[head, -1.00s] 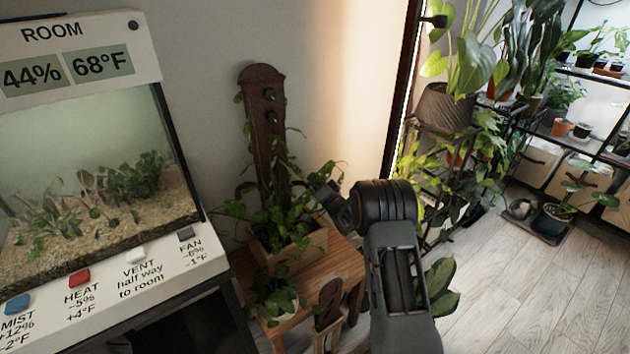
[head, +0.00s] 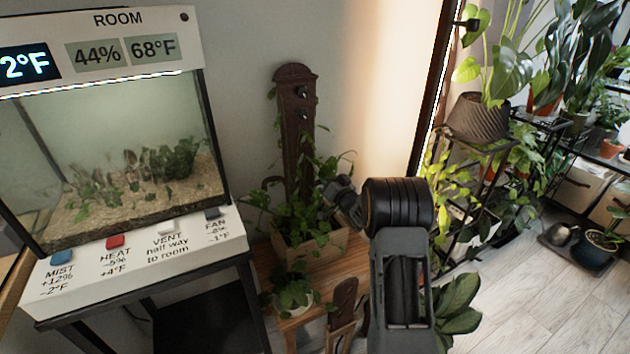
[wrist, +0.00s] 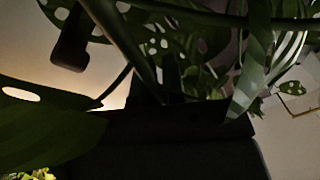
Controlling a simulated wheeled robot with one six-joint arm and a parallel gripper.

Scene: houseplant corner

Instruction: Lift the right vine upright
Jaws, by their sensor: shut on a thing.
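A dark brown wooden post (head: 297,130) with black knobs stands upright in a wooden planter box (head: 318,257). Leafy vines grow from the box. My gripper (head: 330,190) is shut on the right vine, just right of the post; my wrist hides part of the grip. In the wrist view, my dark gripper (wrist: 165,95) fills the lower middle, with a stem and several leaves (wrist: 262,75) crossing close in front. A dark knob (wrist: 70,48) shows at upper left there.
The box stands on a wooden bench (head: 270,268), with a small potted plant (head: 295,292) in front. A terrarium (head: 120,165) with a button panel is at left.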

